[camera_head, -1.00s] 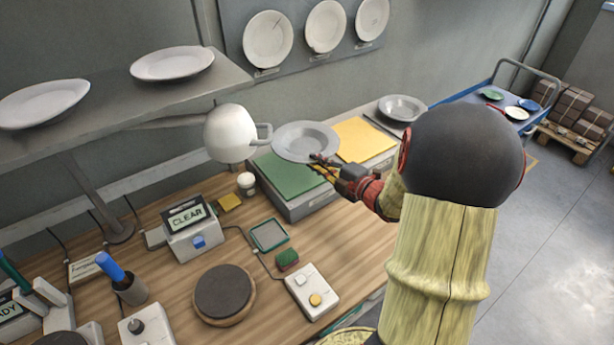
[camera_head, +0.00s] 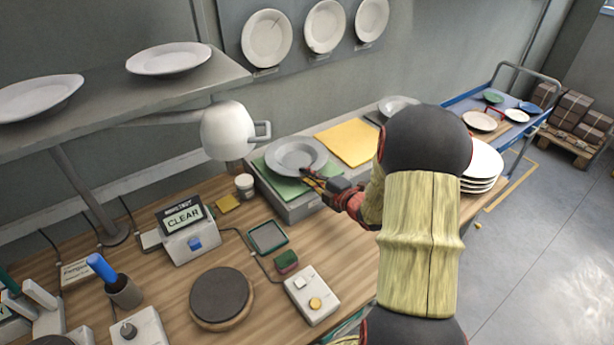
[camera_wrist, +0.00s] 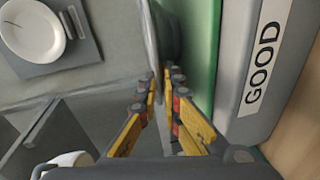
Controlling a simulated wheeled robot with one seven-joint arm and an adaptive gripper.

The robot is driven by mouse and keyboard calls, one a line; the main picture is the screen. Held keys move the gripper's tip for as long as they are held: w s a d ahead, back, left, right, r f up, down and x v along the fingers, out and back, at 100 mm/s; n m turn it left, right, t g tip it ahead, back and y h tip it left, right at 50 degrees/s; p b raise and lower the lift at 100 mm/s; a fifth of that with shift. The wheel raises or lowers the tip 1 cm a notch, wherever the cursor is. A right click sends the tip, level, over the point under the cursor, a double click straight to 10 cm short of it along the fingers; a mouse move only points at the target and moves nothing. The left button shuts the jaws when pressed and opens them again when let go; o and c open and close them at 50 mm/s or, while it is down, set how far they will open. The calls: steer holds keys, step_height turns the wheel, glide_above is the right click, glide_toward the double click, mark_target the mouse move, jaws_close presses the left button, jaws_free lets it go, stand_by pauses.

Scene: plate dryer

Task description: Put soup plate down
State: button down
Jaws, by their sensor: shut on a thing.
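The grey soup plate (camera_head: 297,157) is held roughly level over the green mat (camera_head: 290,190) on the grey box marked GOOD. My gripper (camera_head: 310,178) is shut on the plate's near right rim. In the wrist view, the plate (camera_wrist: 172,32) shows edge-on, with its rim between my gripper's two fingers (camera_wrist: 163,80). The green mat (camera_wrist: 204,60) lies close beside its underside. I cannot tell whether the plate touches the mat. The plate hides most of the mat in the head view.
A bare yellow mat (camera_head: 348,143) lies right of the green one. Another grey plate (camera_head: 398,105) sits behind it. A white mug-like lamp (camera_head: 228,131) hangs close left of the held plate. A white plate stack (camera_head: 482,168) stands right, beside my arm.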

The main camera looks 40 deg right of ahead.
steer(key=c, duration=2.4)
jaws_free()
steer(key=o, duration=0.4)
